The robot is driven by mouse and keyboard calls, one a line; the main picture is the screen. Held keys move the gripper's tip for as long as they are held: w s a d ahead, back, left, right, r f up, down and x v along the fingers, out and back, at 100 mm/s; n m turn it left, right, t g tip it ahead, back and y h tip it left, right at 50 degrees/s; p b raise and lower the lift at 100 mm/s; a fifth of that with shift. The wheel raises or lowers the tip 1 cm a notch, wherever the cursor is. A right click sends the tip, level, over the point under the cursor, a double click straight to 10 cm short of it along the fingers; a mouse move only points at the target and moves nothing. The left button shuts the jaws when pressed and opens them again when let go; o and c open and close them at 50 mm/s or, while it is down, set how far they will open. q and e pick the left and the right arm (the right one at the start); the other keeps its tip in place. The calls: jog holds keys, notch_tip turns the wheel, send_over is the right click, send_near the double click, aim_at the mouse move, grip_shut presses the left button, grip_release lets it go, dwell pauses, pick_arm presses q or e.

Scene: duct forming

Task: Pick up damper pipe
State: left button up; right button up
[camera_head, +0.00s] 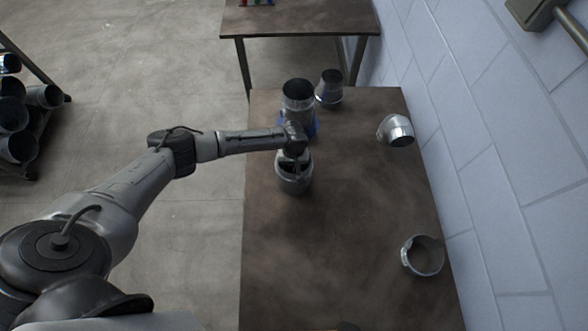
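Several metal duct pieces stand on the brown table (330,255). My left gripper (293,158) points down at the rim of a short round metal pipe (294,184), which has a dark inside with a lighter strip across it. This may be the damper pipe, but I cannot tell for sure. The gripper's fingers are too small and dark to show whether they are open or shut, or touch the pipe. Behind my wrist a taller pipe (298,98) stands with something blue (312,126) at its base.
A tapered pipe (329,88) stands at the table's far end. An elbow piece (396,130) and a ring-like collar (422,256) lie near the right wall. A second table (300,20) stands beyond. A rack of pipes (20,115) is at far left. The table's near middle is clear.

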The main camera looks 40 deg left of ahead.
pick_arm(q)
grip_shut()
dwell(1.4)
